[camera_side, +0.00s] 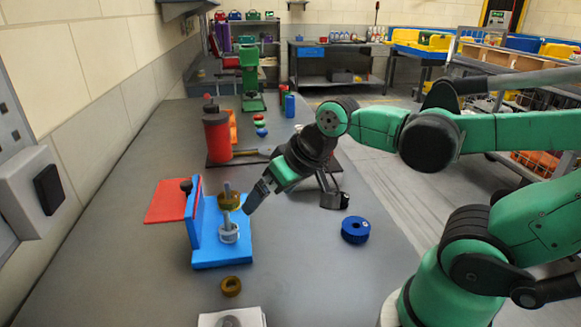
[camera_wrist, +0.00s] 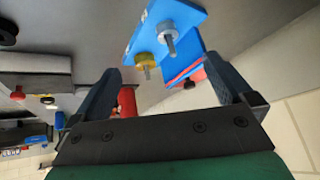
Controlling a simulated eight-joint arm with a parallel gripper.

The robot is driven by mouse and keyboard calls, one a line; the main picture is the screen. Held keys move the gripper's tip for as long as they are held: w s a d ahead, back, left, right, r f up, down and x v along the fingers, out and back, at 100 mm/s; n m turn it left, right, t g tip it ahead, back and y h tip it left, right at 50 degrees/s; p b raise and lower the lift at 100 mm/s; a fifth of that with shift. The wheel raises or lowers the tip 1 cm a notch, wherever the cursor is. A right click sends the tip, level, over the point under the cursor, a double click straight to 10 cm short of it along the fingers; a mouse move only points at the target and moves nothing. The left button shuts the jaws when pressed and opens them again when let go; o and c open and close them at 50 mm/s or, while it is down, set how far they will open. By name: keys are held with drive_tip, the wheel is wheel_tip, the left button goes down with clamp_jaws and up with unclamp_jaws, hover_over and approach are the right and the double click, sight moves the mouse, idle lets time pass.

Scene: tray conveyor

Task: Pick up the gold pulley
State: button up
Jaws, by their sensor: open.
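A gold pulley (camera_side: 232,206) sits around the far upright peg of a blue fixture (camera_side: 218,255). In the wrist view the gold pulley (camera_wrist: 146,58) shows between my open fingers, beyond their tips. A grey pulley (camera_side: 229,236) sits around the near peg; it also shows in the wrist view (camera_wrist: 167,29). A smaller dark-gold ring (camera_side: 231,287) lies on the bench in front of the fixture. My gripper (camera_side: 252,203) is open and empty, tilted down, just right of the gold pulley. Contact cannot be told.
A blue pulley (camera_side: 355,230) lies on the bench to the right. A red cylinder (camera_side: 217,138) stands behind, with a green device (camera_side: 250,80) farther back. A white block (camera_side: 232,318) is at the front edge. The front right bench is mostly clear.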

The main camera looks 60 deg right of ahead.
drive_tip(key=w+d+m+g+y, duration=0.1)
drive_tip(key=w+m+y, duration=0.1)
drive_tip(key=w+m, duration=0.4)
drive_tip(key=m+t+y, duration=0.1)
drive_tip(key=m+y, duration=0.6)
drive_tip(key=m, duration=0.7)
hover_over(233, 196)
drive_tip(key=s+d, duration=0.2)
drive_tip(key=s, duration=0.1)
wheel_tip(233, 196, down, 6)
drive_tip(key=d+f+m, duration=0.1)
drive_tip(key=f, duration=0.1)
drive_tip(key=d+f+m+y, duration=0.1)
drive_tip(key=m, duration=0.1)
drive_tip(key=shift+d+f+t+y, duration=0.15)
drive_tip(key=shift+f+t+y, duration=0.15)
drive_tip(key=shift+f+t, duration=0.1)
drive_tip(key=shift+x, duration=2.75)
drive_tip(key=shift+r, duration=0.1)
drive_tip(key=c, duration=1.4)
